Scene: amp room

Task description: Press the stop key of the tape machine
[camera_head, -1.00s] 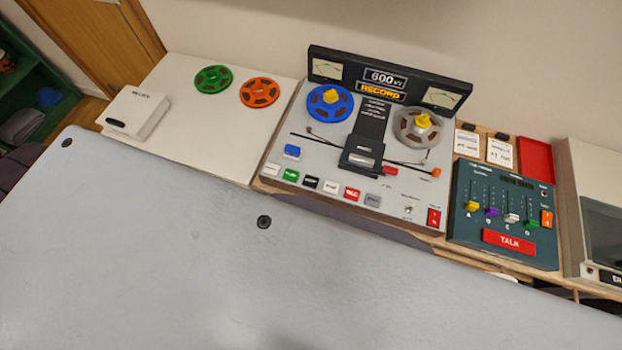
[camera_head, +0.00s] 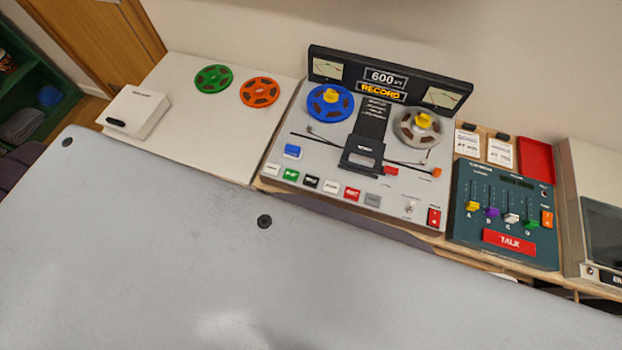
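The tape machine (camera_head: 325,150) stands on the counter at the upper middle, with a blue reel (camera_head: 325,108) on its left and a grey reel (camera_head: 408,131) on its right. Along its front edge runs a row of keys: white (camera_head: 271,170), green (camera_head: 291,175), black (camera_head: 311,182), a second white (camera_head: 331,187), red (camera_head: 352,194) and grey (camera_head: 373,200). Their labels are too small to read surely, so I cannot tell which is stop. The display above reads 600 and a lit RECORD sign (camera_head: 381,92). Neither of my grippers is in view.
A mixer panel (camera_head: 480,234) with faders and a red TALK button stands right of the machine. A red tray (camera_head: 536,160) and cards lie behind it. Left are green (camera_head: 213,79) and orange (camera_head: 260,92) reels and a white box (camera_head: 135,112). The counter between is bare.

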